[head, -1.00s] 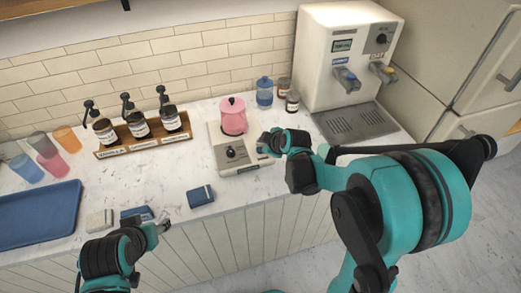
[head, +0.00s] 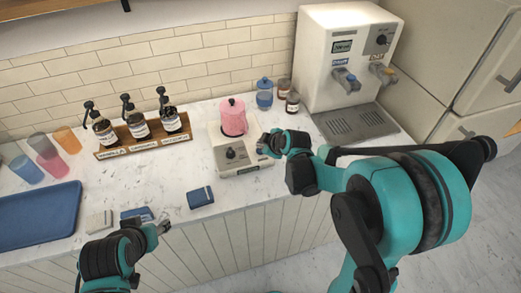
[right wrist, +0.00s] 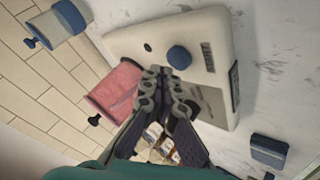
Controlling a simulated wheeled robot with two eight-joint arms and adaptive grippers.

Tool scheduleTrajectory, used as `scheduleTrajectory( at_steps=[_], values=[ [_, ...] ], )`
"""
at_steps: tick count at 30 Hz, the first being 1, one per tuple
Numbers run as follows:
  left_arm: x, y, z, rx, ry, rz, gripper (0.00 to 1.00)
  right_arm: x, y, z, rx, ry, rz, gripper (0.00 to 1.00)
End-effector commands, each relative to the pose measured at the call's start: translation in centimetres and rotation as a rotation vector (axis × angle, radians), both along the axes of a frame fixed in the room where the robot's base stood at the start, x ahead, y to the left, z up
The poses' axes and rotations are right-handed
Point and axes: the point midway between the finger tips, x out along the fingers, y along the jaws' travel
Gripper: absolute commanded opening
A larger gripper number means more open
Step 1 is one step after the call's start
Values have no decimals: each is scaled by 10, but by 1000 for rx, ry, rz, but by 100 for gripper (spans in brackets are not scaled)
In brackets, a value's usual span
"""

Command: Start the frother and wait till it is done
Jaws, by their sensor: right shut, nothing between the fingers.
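The frother has a white base (head: 245,163) with a dark knob (head: 231,153) on its front, and a pink jug (head: 233,118) stands on it, upright and lidded. In the right wrist view the base (right wrist: 130,45), the knob (right wrist: 179,57) and the jug (right wrist: 115,85) also show. My right gripper (head: 264,146) is at the right side of the base. Its fingers (right wrist: 156,73) are shut and empty, close to the knob in the wrist view; I cannot tell whether they touch the frother. My left gripper (head: 161,226) is low at the counter's front edge; its fingers are too small to read.
A blue jar (head: 264,99) and brown jars (head: 292,102) stand behind my right gripper. A white dispenser (head: 340,60) is at the back right. Pump bottles in a wooden rack (head: 140,148), cups (head: 47,160), a blue tray (head: 40,213) and a blue block (head: 200,197) are to the left.

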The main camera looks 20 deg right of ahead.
Motion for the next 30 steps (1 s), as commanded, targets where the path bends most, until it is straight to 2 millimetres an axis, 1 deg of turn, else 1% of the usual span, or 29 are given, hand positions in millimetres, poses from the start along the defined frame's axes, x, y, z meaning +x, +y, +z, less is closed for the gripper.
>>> scheduleTrajectory(
  at_steps=[10,21,30],
  values=[
    [0,0,-9,0,0,0,50,0,0,-9,0,0,0,0],
    [0,0,-8,0,0,0,50,0,0,-8,0,0,0,0],
    [0,0,-11,0,0,0,50,0,0,-12,0,0,0,0]
  ],
)
